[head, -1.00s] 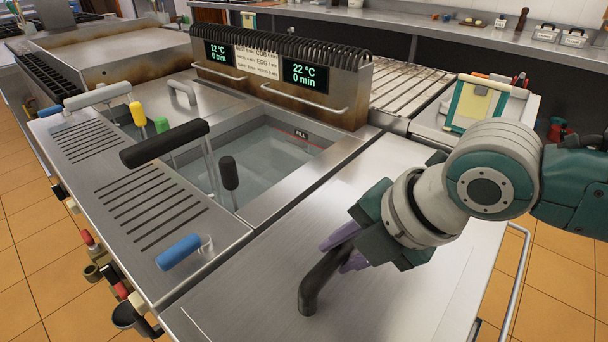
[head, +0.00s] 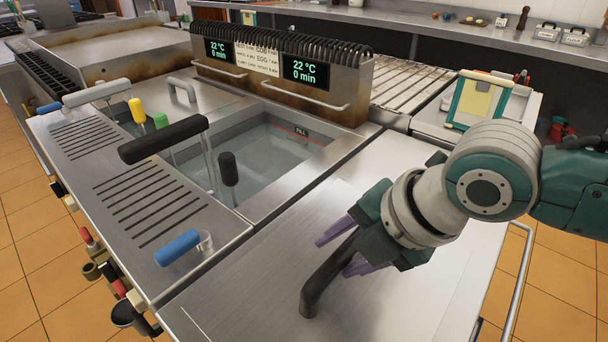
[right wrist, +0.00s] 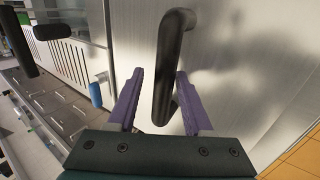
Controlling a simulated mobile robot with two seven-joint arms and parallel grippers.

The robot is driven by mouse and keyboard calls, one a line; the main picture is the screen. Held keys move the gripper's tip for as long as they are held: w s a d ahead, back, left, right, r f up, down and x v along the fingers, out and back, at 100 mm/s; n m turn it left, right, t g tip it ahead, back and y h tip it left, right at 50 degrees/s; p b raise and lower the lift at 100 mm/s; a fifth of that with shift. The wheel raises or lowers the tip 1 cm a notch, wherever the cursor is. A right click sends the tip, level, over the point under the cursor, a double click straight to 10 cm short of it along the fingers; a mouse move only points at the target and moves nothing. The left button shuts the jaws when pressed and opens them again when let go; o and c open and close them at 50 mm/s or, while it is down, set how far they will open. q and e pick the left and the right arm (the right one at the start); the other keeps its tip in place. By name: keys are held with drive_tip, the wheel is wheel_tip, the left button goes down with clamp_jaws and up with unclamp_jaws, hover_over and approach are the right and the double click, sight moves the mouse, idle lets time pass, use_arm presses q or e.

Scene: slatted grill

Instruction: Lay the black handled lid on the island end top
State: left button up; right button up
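The black handled lid lies flat on the island end top (head: 415,165), to the right of the water basin. Its black bar handle (head: 314,290) stands up from a bare steel plate (head: 245,285); the plate's outline is hard to tell from the steel around it. My right gripper (head: 334,257) is open, with its purple fingers on either side of the handle. In the right wrist view the handle (right wrist: 174,50) runs between the two spread fingers, with a gap visible on each side. My left gripper is not in view.
The open water basin (head: 270,150) lies left of the end top, with black-handled baskets beside it. A control panel with displays (head: 305,73) stands behind it. A blue handle (head: 178,248) is at the front left. A teal-edged board (head: 478,102) stands at the back right.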

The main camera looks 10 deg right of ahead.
drive_tip(key=shift+o, duration=0.8)
drive_tip(key=shift+s+f, duration=0.1)
drive_tip(key=shift+s, duration=0.05)
drive_tip(key=p+v, duration=0.1)
drive_tip(key=v, duration=0.9)
drive_tip(key=shift+p, duration=0.3)
